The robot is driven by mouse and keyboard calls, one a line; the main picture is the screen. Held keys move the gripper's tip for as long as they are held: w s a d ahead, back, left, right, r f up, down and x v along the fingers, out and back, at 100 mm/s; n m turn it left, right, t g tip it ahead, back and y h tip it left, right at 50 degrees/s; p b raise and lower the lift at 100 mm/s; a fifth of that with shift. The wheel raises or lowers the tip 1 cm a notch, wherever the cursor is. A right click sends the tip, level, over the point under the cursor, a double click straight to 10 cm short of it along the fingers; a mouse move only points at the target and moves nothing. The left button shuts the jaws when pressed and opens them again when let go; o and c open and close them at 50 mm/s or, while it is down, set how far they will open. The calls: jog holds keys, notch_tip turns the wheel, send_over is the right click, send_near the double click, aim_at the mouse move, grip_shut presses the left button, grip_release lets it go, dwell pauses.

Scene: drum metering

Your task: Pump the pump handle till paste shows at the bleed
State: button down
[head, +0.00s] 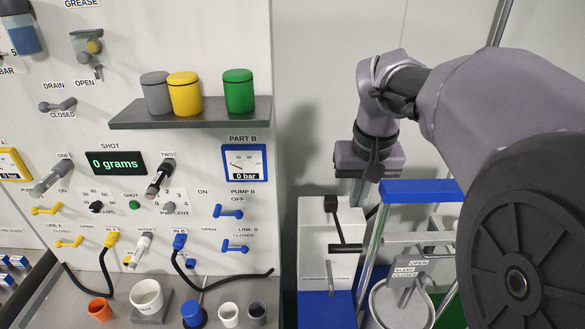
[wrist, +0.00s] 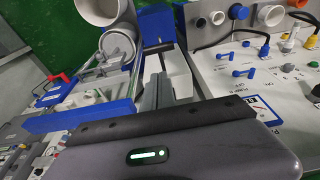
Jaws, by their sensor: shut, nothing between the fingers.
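The pump is a white box (head: 316,262) at the lower middle of the head view. Its handle appears to be the black lever (head: 331,204) with a dark knob on top, and a black bar (head: 346,248) sticks out below it. My gripper (head: 357,192) is shut and empty, pointing down just right of and above the knob; contact cannot be judged. In the wrist view my fingers (wrist: 159,92) lie over the white box (wrist: 180,76). The bleed (head: 405,270), with a grey lever and OPEN and CLOSED labels, stands above a pale bucket (head: 376,308). I see no paste there.
A blue-topped frame (head: 420,191) with metal rails stands close right of my gripper. On the left is a panel (head: 210,60) with valves, gauges and hoses; its shelf (head: 190,112) carries three capped jars. Part B gauge (head: 245,163) reads 0 bar.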

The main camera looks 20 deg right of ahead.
aim_at(346, 246)
jog(key=x, duration=0.8)
jog(key=s+b+x, duration=0.1)
jog(key=x, duration=0.4)
jog(key=shift+a+f, duration=0.15)
jog(key=shift+s+f, duration=0.1)
jog(key=shift+f, duration=0.3)
